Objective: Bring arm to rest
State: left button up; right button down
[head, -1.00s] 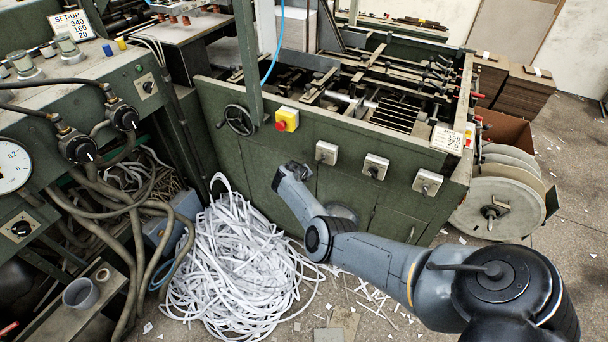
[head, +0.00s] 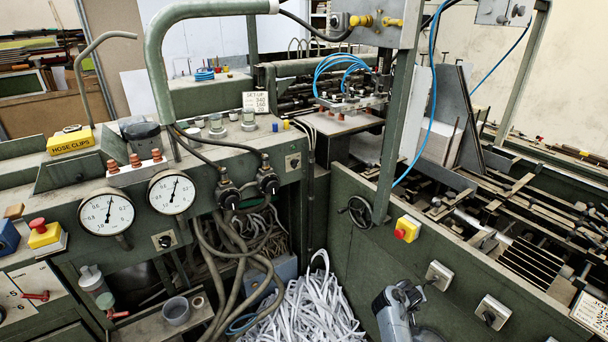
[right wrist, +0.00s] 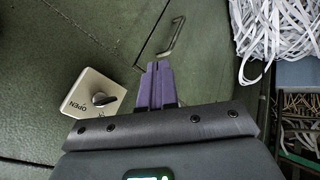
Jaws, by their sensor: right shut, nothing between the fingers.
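My right arm (head: 398,312) shows at the bottom of the head view, in front of the green machine's front panel (head: 365,245). In the right wrist view my right gripper (right wrist: 155,68) has its two purple fingers together with nothing between them. It points along a green panel with a metal handle (right wrist: 176,38) beyond the tips. A pale switch plate with a black knob (right wrist: 95,93), marked OPEN, is left of the fingers. I cannot tell whether the fingers touch the panel. My left gripper is in no view.
A heap of white paper strips (head: 312,305) lies on the floor left of my right arm; it also shows in the right wrist view (right wrist: 275,30). A yellow box with a red button (head: 407,229) and switch boxes (head: 439,275) stick out from the panel. Hoses (head: 240,240) hang at left.

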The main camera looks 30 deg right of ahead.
jog(key=s+f+n+h, duration=0.1)
jog(key=s+f+n, duration=0.15)
jog(key=s, duration=0.45)
jog(key=s+f+n+h, duration=0.1)
jog(key=s+f+n, duration=0.15)
jog(key=s, duration=0.45)
jog(key=s+a+r+n+t+y, duration=0.1)
jog(key=a+r+n+t+y, duration=0.15)
jog(key=a, duration=1.15)
jog(key=s+a+r+n+t+y, duration=0.15)
jog(key=a+y, duration=0.25)
jog(key=a, duration=0.9)
jog(key=s+a+r+m+g+y, duration=0.2)
jog(key=s+a+r+g+y, duration=0.15)
jog(key=a+r, duration=0.9)
notch_tip(320, 180, up, 28)
jog(key=a+t+p, duration=0.1)
jog(key=p, duration=2.8)
jog(key=shift+s+a+h, duration=0.2)
jog(key=shift+a+h, duration=0.2)
